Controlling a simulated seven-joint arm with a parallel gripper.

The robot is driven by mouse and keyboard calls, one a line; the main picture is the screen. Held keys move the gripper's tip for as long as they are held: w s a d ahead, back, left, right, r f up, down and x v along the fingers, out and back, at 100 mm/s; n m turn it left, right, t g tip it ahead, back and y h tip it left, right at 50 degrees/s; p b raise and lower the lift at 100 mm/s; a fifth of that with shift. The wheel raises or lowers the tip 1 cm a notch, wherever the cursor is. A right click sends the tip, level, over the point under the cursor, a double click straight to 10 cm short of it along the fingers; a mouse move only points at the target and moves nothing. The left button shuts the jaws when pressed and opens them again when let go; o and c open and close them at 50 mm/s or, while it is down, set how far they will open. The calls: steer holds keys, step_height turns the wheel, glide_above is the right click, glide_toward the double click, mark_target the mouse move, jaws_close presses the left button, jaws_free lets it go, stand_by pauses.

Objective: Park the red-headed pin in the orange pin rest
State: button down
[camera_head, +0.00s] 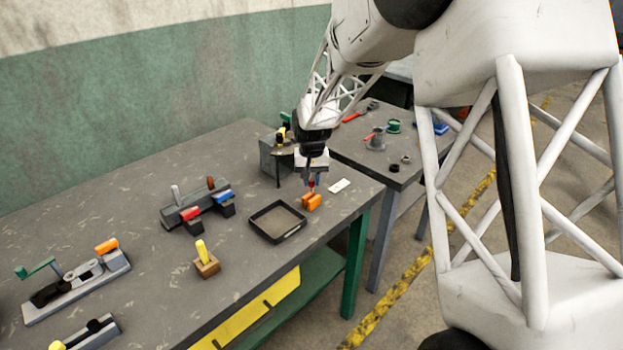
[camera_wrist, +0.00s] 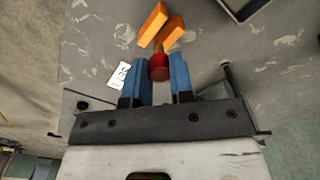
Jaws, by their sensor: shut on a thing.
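The red-headed pin (camera_wrist: 158,68) is between the blue fingertips of my gripper (camera_wrist: 160,82) in the wrist view, with its red head towards the camera. My gripper (camera_head: 312,183) is shut on it and points down in the head view. The orange pin rest (camera_head: 312,202) lies on the bench just below the fingertips. In the wrist view the pin rest (camera_wrist: 153,22) shows as two orange blocks with a gap between them, and the pin's far end is over or near that gap. I cannot tell whether the pin touches the rest.
A black tray (camera_head: 278,222) stands left of the rest, and a white label (camera_head: 339,186) lies to its right. A grey holder with red and blue parts (camera_head: 196,208), a wooden block with a yellow handle (camera_head: 206,262) and a grey fixture (camera_head: 78,280) stand farther left.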

mark_target(311, 186)
steer(key=shift+f, duration=1.55)
stand_by(2.0)
steer(key=c, duration=0.9)
jaws_free()
steer(key=shift+r, duration=0.1)
steer(key=shift+r, duration=3.75)
steer(key=shift+r, duration=0.1)
